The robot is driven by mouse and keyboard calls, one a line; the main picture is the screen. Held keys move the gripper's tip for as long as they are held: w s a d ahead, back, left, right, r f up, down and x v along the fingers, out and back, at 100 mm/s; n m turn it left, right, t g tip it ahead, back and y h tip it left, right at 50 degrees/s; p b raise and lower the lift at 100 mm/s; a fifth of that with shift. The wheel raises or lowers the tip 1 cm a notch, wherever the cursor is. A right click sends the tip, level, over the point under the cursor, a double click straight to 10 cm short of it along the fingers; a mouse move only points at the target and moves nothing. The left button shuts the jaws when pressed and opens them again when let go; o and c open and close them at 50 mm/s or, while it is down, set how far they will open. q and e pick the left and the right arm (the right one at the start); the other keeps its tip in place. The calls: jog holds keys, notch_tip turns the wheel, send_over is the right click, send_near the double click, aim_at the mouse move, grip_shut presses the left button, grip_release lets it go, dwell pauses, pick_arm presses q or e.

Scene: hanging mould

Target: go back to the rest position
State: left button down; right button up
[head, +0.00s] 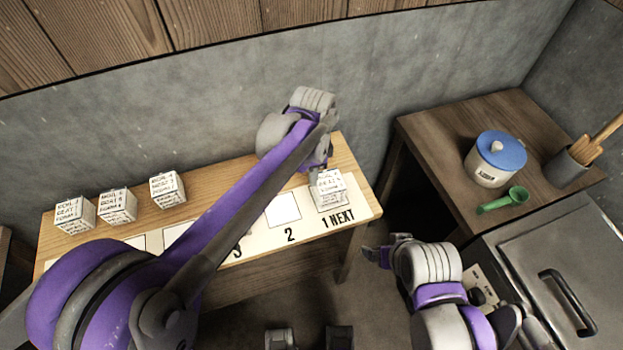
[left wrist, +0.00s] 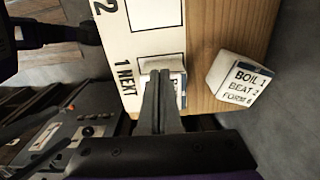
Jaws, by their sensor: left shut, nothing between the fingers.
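My left arm reaches across the wooden table (head: 290,255) in the head view. Its gripper (head: 314,172) is shut and empty beside a white lettered cube (head: 330,190) at the square marked 1 NEXT. In the left wrist view the shut fingers (left wrist: 160,85) partly hide a cube (left wrist: 177,80) on that square. Another cube (left wrist: 240,83), lettered BOIL, BEAT and FORM, lies on bare wood beside the strip. I cannot tell whether fingers and cube touch. My right gripper (head: 374,255) hangs in front of the table's right end; its opening is unclear.
Three lettered cubes (head: 117,206) stand at the table's left back. The white numbered strip (head: 262,240) runs along the front. A side table (head: 440,130) at right holds a blue-lidded pot (head: 490,170), a green scoop (head: 505,200) and a utensil holder (head: 565,170). A metal-lidded unit (head: 545,245) stands before it.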

pick_arm(q)
notch_tip(320, 180, up, 5)
jog(key=shift+f+p, duration=0.1)
jog(key=shift+p, duration=0.95)
pick_arm(e)
jog(key=r, duration=0.3)
jog(key=shift+w+a+r, duration=0.25)
jog(key=shift+w+a, duration=0.05)
jog(key=shift+w, duration=0.05)
pick_arm(q)
jog(key=shift+a, duration=0.1)
jog(key=s+a+f+n+t, duration=0.3)
jog(key=s+a+n+t, duration=0.2)
jog(key=s+a+n, duration=1)
jog(key=s+a, duration=0.2)
jog(key=a, duration=0.3)
jog(key=shift+s+a, duration=0.3)
jog(key=shift+s, duration=0.05)
